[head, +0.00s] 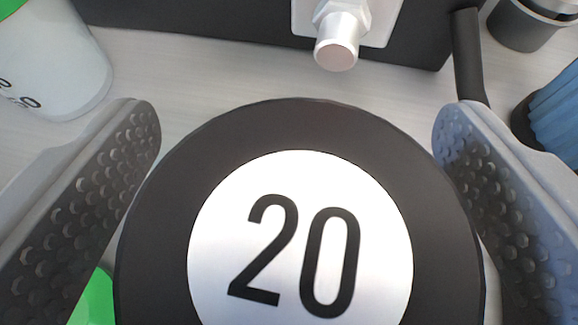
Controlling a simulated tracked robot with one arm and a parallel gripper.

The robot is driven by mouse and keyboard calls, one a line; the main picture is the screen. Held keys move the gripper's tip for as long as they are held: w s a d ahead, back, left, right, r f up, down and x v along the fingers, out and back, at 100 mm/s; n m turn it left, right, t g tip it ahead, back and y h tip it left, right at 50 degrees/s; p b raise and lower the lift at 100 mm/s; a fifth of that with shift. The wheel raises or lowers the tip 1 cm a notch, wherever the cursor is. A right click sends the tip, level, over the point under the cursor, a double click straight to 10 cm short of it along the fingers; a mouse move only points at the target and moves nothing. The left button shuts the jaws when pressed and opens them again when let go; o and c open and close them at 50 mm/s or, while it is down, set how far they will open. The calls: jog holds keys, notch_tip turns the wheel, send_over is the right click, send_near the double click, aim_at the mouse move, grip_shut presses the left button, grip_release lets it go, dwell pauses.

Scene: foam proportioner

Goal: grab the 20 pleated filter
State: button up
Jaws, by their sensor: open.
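The 20 filter shows its round black end cap (300,125) with a silver disc (300,240) marked "20", filling the lower middle of the head view. Its sides and pleats are hidden below the cap, and its near edge is cut off by the frame. My gripper (297,120) is open, with one dimpled finger on each side of the cap. The fingers look very close to the cap's left and right edges; I cannot tell whether they touch it.
A white container (50,60) with a green top stands at the upper left. A dark block (240,20) with a silver fitting (337,45) is behind the filter. A dark cylinder (525,22) and a blue pleated thing (558,110) are at the right. Something green (95,300) shows at the lower left.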

jog(key=shift+w+f, duration=0.15)
jog(key=shift+w, duration=0.05)
jog(key=c, duration=1.1)
